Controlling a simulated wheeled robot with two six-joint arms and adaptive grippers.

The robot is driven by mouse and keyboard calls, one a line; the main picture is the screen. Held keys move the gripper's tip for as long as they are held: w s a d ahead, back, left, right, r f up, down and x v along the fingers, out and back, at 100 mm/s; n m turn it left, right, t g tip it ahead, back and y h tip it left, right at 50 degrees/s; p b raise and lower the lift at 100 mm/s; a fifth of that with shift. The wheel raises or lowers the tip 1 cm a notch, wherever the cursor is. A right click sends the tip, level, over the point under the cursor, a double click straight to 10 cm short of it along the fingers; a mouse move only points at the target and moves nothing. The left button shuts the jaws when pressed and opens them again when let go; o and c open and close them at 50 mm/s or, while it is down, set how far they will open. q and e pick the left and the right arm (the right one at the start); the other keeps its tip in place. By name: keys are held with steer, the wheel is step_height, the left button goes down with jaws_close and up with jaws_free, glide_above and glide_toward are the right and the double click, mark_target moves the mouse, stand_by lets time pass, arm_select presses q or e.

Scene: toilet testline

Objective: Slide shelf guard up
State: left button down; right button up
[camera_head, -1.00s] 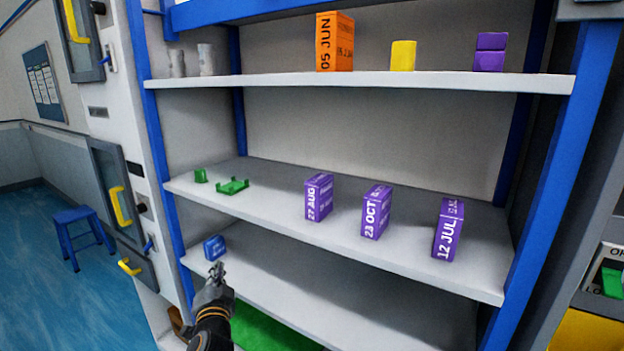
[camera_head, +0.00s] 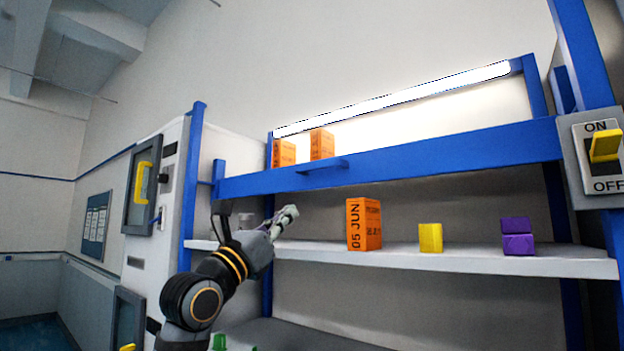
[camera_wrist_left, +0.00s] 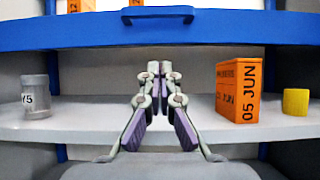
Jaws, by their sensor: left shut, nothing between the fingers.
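The shelf guard is a blue bar (camera_head: 430,153) running across the front of the shelf unit, above the shelf with the orange box. It carries a small blue handle tab (camera_head: 322,167) on its front. The guard also shows in the left wrist view (camera_wrist_left: 220,30), with its handle (camera_wrist_left: 157,14) near top centre. My left gripper (camera_head: 290,214) is shut and empty, apart from the guard and lower than its handle. In the left wrist view my fingers (camera_wrist_left: 155,68) point at the space just under the guard. My right gripper is not in view.
The shelf (camera_head: 440,260) below the guard holds an orange box (camera_head: 364,224), a yellow block (camera_head: 430,238) and stacked purple blocks (camera_head: 517,237). A clear jar (camera_wrist_left: 36,97) stands left of my fingers. Two orange boxes (camera_head: 321,144) show behind the guard. A yellow switch (camera_head: 604,146) is at right.

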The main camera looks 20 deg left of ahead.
mark_target(312, 178)
arm_select(q)
steer(key=s+r+p+x, duration=0.1)
steer(key=r+p+x, duration=0.1)
steer(key=p+x, duration=0.5)
steer(key=x, duration=0.4)
steer(key=shift+r, duration=0.5)
steer(key=shift+w, duration=0.25)
steer(key=shift+a, duration=0.1)
